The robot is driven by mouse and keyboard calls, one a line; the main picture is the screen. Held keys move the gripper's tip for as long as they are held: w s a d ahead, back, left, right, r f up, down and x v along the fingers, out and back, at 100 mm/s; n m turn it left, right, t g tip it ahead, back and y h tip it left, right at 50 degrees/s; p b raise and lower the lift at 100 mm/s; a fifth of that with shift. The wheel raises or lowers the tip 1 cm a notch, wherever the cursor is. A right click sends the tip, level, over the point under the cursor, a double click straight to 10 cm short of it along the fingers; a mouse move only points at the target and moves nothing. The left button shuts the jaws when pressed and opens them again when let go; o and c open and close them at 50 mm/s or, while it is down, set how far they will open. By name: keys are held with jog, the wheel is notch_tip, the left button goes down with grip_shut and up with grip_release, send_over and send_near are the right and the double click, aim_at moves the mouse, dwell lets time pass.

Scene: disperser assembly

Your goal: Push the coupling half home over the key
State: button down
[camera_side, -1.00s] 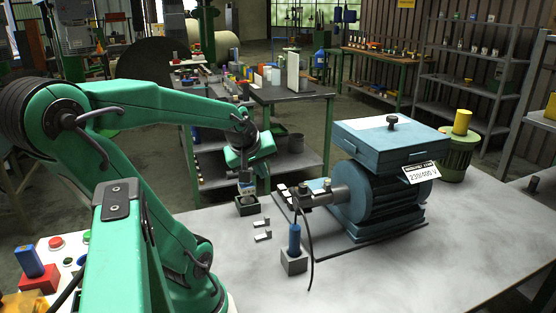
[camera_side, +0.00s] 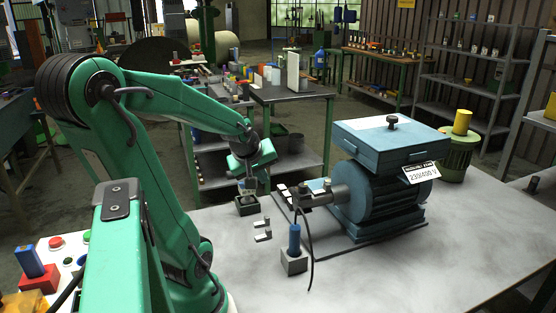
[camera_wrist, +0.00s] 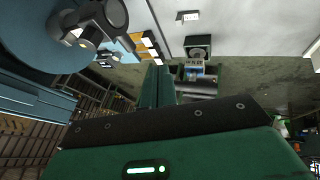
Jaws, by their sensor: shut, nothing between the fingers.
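The coupling half looks like the grey ring-ended cylinder (camera_side: 320,198) beside the blue motor (camera_side: 380,195) on the bench; in the wrist view it is at the upper left (camera_wrist: 116,14). I cannot make out the key or whether the coupling half is fully seated. My gripper (camera_wrist: 157,68) is shut and empty, its two green fingers together in the wrist view. In the side view my green gripper head (camera_side: 250,160) is left of the motor shaft, above a small dark block, apart from the coupling half. Its fingertips are hard to tell there.
The small dark block (camera_side: 247,205) is below my gripper. Two small metal pieces (camera_side: 262,230) lie on the bench. A blue-handled tool (camera_side: 294,238) stands in a grey block, with a dark cable beside it. The bench front right is clear.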

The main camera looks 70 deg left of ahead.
jog(key=w+a+f, duration=0.2)
jog(key=w+f, duration=0.4)
jog(key=shift+w, duration=0.35)
dwell(0.4)
jog(key=shift+w+a+f, duration=0.1)
jog(key=shift+t+h, duration=0.4)
jog(key=shift+w, duration=2)
jog(key=shift+s, duration=0.2)
jog(key=s+f+v, duration=0.1)
jog(key=s+v, duration=0.1)
jog(key=v, duration=1)
jog(key=shift+s+a, duration=0.2)
jog(key=shift+d+r, duration=0.1)
jog(key=shift+r, duration=0.05)
